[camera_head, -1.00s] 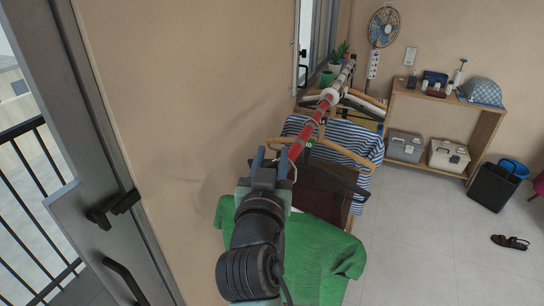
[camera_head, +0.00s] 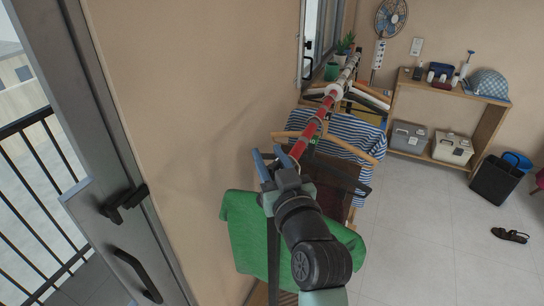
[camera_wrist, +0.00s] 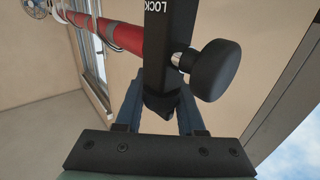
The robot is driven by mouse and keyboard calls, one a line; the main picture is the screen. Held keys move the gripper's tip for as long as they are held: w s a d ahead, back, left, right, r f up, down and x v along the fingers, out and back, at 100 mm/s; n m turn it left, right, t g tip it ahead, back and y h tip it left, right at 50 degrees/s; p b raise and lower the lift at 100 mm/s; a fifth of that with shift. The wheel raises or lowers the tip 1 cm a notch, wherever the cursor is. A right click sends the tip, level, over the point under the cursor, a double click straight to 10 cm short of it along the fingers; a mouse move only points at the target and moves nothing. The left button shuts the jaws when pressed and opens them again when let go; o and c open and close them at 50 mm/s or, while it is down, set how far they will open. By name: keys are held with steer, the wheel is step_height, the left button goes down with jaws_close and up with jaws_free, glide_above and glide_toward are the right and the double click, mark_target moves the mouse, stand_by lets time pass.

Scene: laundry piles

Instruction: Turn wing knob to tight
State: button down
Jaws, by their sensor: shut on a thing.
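The red clothes rail (camera_head: 311,130) runs from my gripper toward the window; it also shows in the wrist view (camera_wrist: 118,32). In the wrist view, an upright black bracket (camera_wrist: 165,55) marked LOCK stands at the rail's near end. A rounded black knob (camera_wrist: 216,70) on a short shiny stem sticks out to its right, outside my fingers. My gripper (camera_head: 272,160) is at the rail's near end. Its blue fingers (camera_wrist: 160,108) lie on both sides of the bracket's lower tip and are shut on it. Their exact contact is partly hidden, and no knob wings can be made out.
A green shirt (camera_head: 244,232) and a striped shirt (camera_head: 352,131) hang close below the rail. The wall (camera_head: 190,90) is close on the left, beside a door (camera_head: 65,110). A wooden shelf (camera_head: 489,130) stands at the back right. The floor (camera_head: 425,235) is mostly clear.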

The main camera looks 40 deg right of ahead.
steer(key=shift+s+a+f+n+g+y+b, duration=0.15)
steer(key=shift+a+n+g+y+b, duration=0.7)
steer(key=shift+n+y+b, duration=2.5)
steer(key=shift+s+a+r+n+g+y+b, duration=0.15)
steer(key=shift+a+n+g+y+b, duration=0.25)
steer(key=shift+n+g+y+b, duration=1.95)
steer(key=shift+s+a+f+n+y+b, duration=0.2)
steer(key=shift+a+n+y+b, duration=0.45)
steer(key=shift+n+y+b, duration=3.7)
steer(key=shift+s+a+m+g+y+p, duration=0.15)
steer(key=shift+m+g+y+p, duration=0.35)
steer(key=shift+m+y+p, duration=0.8)
steer(key=c, duration=0.5)
jaws_free()
steer(key=shift+y+b, duration=0.35)
steer(key=shift+y, duration=0.1)
steer(key=shift+r, duration=0.1)
